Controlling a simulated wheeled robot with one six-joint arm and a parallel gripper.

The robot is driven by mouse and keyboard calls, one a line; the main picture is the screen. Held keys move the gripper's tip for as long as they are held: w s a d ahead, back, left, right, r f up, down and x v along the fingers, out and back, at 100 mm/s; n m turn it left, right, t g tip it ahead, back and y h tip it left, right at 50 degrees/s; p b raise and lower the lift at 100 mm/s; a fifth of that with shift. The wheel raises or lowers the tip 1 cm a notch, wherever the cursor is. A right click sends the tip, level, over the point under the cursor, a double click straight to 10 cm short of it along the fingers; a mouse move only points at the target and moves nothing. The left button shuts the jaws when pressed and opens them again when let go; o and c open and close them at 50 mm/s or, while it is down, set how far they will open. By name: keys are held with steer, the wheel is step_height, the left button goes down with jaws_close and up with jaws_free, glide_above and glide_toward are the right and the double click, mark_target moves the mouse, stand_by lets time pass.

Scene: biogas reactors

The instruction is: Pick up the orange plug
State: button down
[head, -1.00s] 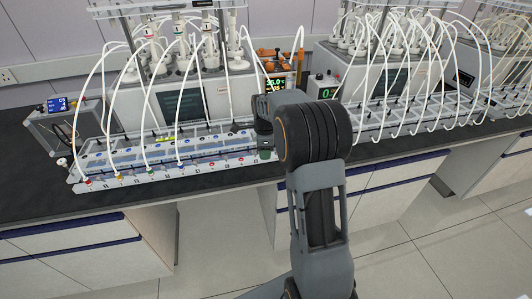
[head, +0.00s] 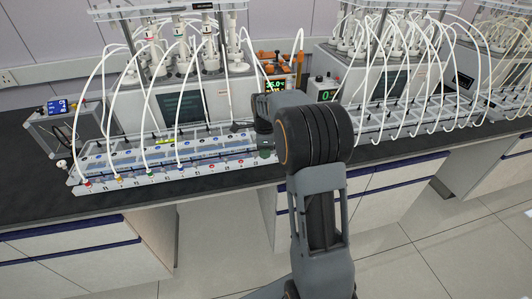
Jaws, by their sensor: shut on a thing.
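A small orange-yellow plug (head: 120,179) sits at the front edge of the white rack (head: 135,186), second from the left, with a white hose rising from it. A red plug (head: 88,184) is to its left; green (head: 151,173) and blue (head: 181,168) plugs are to its right. My gripper (head: 241,127) shows only as a small dark part left of my wrist, over the rack's right end. It is well to the right of the orange-yellow plug and apart from it. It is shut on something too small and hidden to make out.
A grey reactor unit (head: 128,110) with a dark screen stands behind the rack. White hoses arch over the rack. A blue-display box (head: 62,132) is at the left. A second hosed rack (head: 400,128) is at the right. The black bench front (head: 130,195) is clear.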

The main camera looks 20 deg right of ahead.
step_height(320, 180, up, 2)
steer(key=shift+s+r, duration=0.1)
steer(key=shift+r, duration=0.15)
steer(key=s+a+r+b, duration=0.2)
steer(key=s+r, duration=0.7)
steer(key=s, duration=0.4)
steer(key=shift+s+a+r, duration=0.25)
steer(key=shift+s+a, duration=0.05)
steer(key=shift+a, duration=0.1)
steer(key=shift+r+p, duration=0.25)
steer(key=shift+p, duration=0.05)
steer(key=shift+r+p, duration=1.2)
steer(key=shift+r, duration=0.05)
steer(key=shift+r, duration=0.1)
steer(key=shift+r+p, duration=0.65)
steer(key=shift+p, duration=0.05)
